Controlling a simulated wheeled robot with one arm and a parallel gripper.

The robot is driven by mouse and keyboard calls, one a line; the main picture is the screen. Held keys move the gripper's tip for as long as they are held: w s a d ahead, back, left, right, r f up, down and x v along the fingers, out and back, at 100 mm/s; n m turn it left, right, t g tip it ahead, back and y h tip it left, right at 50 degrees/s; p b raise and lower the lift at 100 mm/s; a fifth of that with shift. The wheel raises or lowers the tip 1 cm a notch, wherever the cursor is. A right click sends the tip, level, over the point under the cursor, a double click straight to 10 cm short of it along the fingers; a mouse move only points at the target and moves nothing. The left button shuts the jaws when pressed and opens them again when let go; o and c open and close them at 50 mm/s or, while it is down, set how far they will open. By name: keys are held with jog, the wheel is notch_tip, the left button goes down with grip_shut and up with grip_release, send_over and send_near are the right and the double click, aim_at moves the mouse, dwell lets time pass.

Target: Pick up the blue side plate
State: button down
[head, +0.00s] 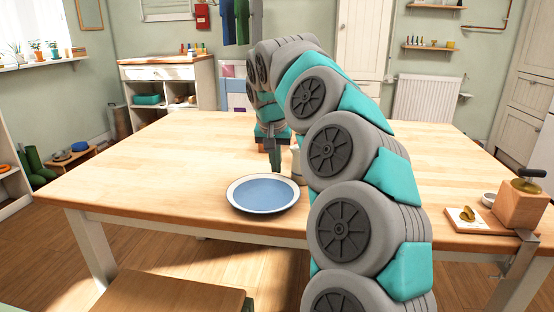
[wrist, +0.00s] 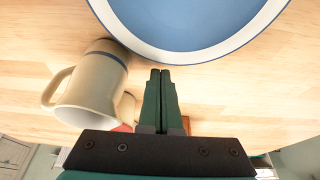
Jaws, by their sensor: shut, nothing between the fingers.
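The blue side plate (head: 263,193) has a pale rim and lies flat near the front edge of the wooden table. In the wrist view part of the plate (wrist: 190,22) fills the top, cut off by the frame edge. My gripper (head: 275,171) is just behind the plate in the head view, fingers pointing down. In the wrist view the fingertips (wrist: 160,72) are together with nothing between them, and they appear just short of the plate's rim. I cannot tell their exact height above the table.
A beige mug with a blue band (wrist: 95,88) stands close beside my fingers; in the head view my arm mostly hides it. The table (head: 130,170) is clear left of the plate. A small board (head: 467,220), white bowl (head: 488,199) and clamped wooden grinder (head: 522,205) are at the right.

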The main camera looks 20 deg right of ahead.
aim_at(272, 188)
jog(key=shift+s+a, duration=0.15)
jog(key=shift+s, duration=0.1)
jog(key=shift+s+a+f+b, duration=0.1)
jog(key=shift+s+b, duration=0.1)
jog(key=shift+b, duration=0.15)
jog(key=s+a+b, duration=0.2)
jog(key=s, duration=0.1)
jog(key=s+a+b, duration=0.1)
jog(key=shift+s, duration=0.2)
jog(key=shift+s+a, duration=0.2)
jog(key=shift+s, duration=0.1)
